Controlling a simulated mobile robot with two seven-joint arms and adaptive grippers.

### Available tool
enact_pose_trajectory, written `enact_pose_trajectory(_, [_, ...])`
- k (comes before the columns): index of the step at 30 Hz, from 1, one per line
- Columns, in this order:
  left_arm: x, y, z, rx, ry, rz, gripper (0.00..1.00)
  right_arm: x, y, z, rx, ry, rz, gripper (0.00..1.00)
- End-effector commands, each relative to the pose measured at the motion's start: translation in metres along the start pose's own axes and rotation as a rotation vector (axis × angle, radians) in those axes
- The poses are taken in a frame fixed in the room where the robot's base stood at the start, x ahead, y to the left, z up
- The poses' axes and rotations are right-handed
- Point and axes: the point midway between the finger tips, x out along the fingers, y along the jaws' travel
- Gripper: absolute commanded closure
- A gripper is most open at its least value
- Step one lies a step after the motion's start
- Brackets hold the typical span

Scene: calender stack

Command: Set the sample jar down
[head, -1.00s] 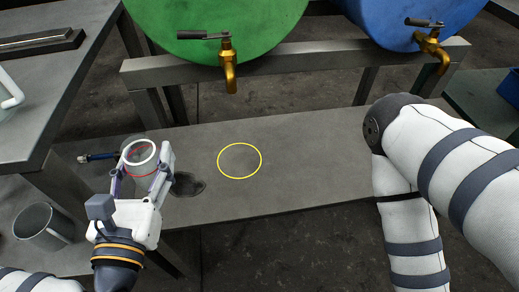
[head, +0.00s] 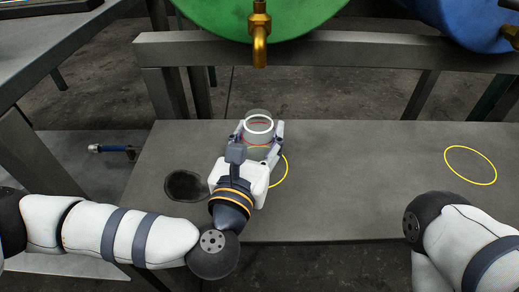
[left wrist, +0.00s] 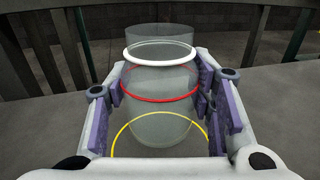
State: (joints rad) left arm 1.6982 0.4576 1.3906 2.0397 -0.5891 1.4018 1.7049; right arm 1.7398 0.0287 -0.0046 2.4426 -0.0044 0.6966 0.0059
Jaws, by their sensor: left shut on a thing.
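The sample jar (head: 258,116) is a clear cylinder with a white ring and a red ring. My left gripper (head: 262,134) is shut on it and holds it upright over the bench. In the left wrist view, the jar (left wrist: 160,78) stands between the purple-padded fingers of my left gripper (left wrist: 165,100). A yellow circle (head: 287,170) on the bench is partly hidden by my gripper. It shows behind and through the lower jar in the left wrist view (left wrist: 121,128). I cannot tell whether the jar's base touches the bench. My right gripper is out of view.
The grey bench (head: 355,190) is clear to the right, with a second yellow circle (head: 470,165). A dark round patch (head: 186,185) lies left of my gripper. A green drum (head: 215,15) with a brass tap (head: 260,40) and a blue drum (head: 470,20) stand behind.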

Motion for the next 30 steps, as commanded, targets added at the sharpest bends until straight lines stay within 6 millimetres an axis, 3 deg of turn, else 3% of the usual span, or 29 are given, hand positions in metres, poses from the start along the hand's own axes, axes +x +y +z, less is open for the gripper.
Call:
enact_pose_trajectory(6, [0.003,-0.001,-0.036,0.002,0.003,0.0,0.81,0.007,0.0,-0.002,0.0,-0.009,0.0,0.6])
enact_pose_trajectory(16, [0.002,-0.001,-0.039,0.001,0.001,0.0,0.81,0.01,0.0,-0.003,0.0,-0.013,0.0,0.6])
enact_pose_trajectory(17, [0.002,-0.001,-0.039,0.002,0.001,0.0,0.47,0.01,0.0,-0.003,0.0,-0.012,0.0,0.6])
enact_pose_trajectory(19, [0.002,-0.001,-0.038,0.002,0.001,0.0,0.31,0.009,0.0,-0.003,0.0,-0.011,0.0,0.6])
enact_pose_trajectory(30, [0.0,-0.001,-0.032,0.002,0.0,0.0,0.31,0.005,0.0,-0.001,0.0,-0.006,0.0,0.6])
